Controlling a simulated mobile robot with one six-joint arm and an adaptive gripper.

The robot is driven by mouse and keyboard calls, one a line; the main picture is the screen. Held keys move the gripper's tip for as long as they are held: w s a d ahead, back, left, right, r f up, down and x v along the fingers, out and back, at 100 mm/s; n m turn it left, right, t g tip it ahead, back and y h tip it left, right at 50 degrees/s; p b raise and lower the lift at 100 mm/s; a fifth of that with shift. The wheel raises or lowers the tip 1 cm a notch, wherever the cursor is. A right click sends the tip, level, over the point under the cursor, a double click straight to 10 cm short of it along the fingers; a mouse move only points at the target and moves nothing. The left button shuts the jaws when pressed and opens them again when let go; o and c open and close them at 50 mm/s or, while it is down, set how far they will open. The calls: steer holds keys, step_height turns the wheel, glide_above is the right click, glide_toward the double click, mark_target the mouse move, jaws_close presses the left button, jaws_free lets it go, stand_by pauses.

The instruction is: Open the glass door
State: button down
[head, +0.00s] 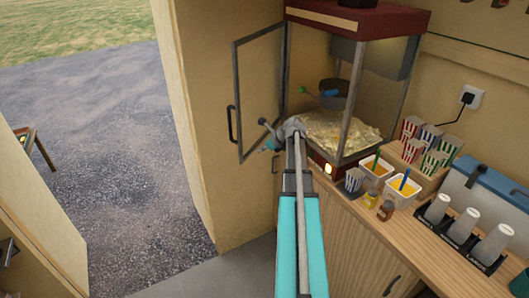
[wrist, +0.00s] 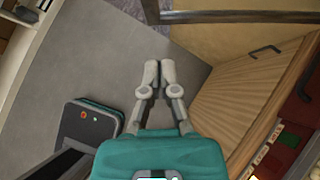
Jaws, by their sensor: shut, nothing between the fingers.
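The glass door (head: 236,85) belongs to the red-topped popcorn machine (head: 345,20). It is a thin dark frame with a clear pane, swung out to the left of the machine and standing open. Its dark handle (head: 230,123) is on the far left upright. My gripper (head: 268,134) is in front of the door's lower right part, right of the handle and apart from it. In the wrist view my gripper (wrist: 158,72) has its fingertips together and holds nothing. The handle cannot be made out there.
Popcorn (head: 335,130) and a kettle (head: 335,94) are inside the machine. The wooden counter (head: 345,215) carries striped boxes (head: 410,128), sauce tubs (head: 376,168) and cups (head: 437,208). A cabinet handle (wrist: 265,49) sticks out at right. The grey floor (wrist: 115,55) is clear beside my base.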

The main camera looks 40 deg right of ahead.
mark_target(243, 152)
steer(key=shift+w+a+f+b, duration=0.35)
steer(key=shift+w+a+f, duration=0.1)
steer(key=shift+w, duration=0.55)
steer(key=shift+w+a+f+b, duration=0.3)
steer(key=shift+w+a+f, duration=0.1)
steer(key=shift+w, duration=0.65)
steer(key=shift+w+a+f+b, duration=0.35)
steer(key=shift+w+f, duration=0.1)
steer(key=shift+w, duration=0.55)
